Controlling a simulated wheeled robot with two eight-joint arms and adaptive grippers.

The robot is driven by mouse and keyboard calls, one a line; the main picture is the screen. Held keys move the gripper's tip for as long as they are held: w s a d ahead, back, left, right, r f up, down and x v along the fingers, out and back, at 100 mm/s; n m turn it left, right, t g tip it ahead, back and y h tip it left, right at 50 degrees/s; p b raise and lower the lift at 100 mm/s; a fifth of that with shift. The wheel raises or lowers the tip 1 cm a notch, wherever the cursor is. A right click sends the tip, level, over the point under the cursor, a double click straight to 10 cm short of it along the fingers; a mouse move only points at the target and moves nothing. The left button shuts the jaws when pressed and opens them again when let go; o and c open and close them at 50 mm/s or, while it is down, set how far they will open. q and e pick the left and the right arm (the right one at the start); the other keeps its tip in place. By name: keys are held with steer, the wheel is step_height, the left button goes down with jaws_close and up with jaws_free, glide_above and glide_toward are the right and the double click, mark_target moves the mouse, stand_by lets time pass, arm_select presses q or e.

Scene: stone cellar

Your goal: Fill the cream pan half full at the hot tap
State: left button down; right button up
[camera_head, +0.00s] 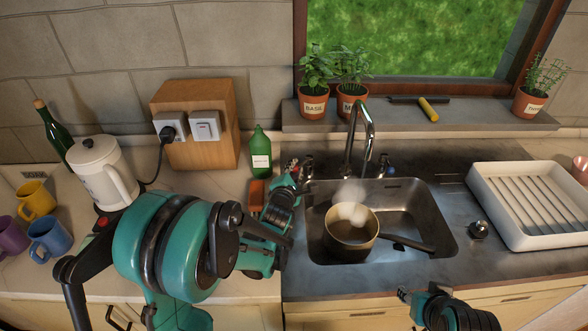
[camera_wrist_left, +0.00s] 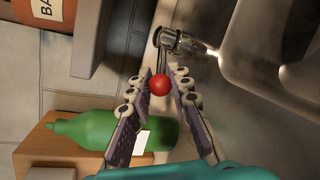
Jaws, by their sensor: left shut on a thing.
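The cream pan (camera_head: 334,238) sits upright in the sink basin (camera_head: 432,213), below the tall curved spout (camera_head: 369,125). Its dark handle (camera_head: 410,245) points right. White steam rises over it; I cannot make out a water stream or the level inside. The hot tap's red knob (camera_wrist_left: 160,85) lies between the fingertips of my left gripper (camera_wrist_left: 159,84), which is shut on it. In the head view my left gripper (camera_head: 293,172) is at the tap left of the spout. My right gripper (camera_head: 404,294) is low at the counter's front edge; its jaws are unclear.
A blue-marked tap (camera_head: 384,165) stands right of the spout. A green bottle (camera_head: 260,153) stands behind my left arm. A white drying rack (camera_head: 530,205) and a drain plug (camera_head: 479,229) are right of the sink. Potted herbs (camera_head: 314,102) line the sill.

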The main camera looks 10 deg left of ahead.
stand_by(0.4)
arm_select(q)
steer(key=c, duration=1.3)
jaws_free()
steer(key=shift+w, duration=0.1)
steer(key=shift+c, duration=0.2)
steer(key=v, duration=1.2)
